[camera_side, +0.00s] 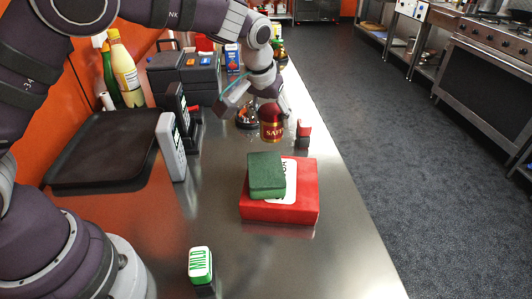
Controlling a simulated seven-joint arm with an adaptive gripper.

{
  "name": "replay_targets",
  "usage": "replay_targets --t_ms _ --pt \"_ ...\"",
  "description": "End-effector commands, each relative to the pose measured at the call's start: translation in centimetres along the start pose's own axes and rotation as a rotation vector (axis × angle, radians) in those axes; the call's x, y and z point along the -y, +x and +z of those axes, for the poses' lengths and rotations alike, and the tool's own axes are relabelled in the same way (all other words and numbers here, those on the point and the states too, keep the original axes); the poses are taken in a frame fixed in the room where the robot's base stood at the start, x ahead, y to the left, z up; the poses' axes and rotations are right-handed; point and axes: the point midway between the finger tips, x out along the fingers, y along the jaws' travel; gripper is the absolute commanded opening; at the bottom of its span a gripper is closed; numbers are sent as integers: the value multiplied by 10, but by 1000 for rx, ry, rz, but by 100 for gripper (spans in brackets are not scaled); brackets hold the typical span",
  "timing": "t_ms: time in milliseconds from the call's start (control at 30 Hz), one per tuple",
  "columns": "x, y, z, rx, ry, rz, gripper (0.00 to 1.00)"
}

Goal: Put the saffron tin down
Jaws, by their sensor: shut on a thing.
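The saffron tin (272,131) is dark red with a gold band lettered "SAF…", and it looks upright. My gripper (267,102) reaches down over the counter from above and is shut on the tin. The grey fingers and the wrist hide part of its upper end. The tin is beyond the green block and the red box, over the steel counter (225,250). I cannot tell whether its base touches the counter.
A green block (266,175) lies on a red box (300,205) nearer the camera. A small red-and-black item (304,135) stands right of the tin. A black tray (65,180), grey bottle (170,147) and "MILD" shaker (200,265) stand left. The right counter edge is close.

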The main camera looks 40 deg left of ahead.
Motion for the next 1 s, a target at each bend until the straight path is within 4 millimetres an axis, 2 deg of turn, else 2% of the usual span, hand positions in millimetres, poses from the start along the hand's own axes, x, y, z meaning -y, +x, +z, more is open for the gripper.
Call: replay_targets --t_ms 33,167,200,300,400,533,600,1000 --pt "-24 -5 12 2 108 46 12" --pt "-87 -24 55 0 441 186 12" --pt "-105 -31 72 0 547 230 12" --pt "-142 -49 113 0 792 332 12" --pt "-164 -65 147 0 980 409 12" --pt "-178 -78 175 0 1126 469 12" --pt "-180 -77 184 2 1164 484 12" --pt "-180 -1 218 6 1175 484 12"
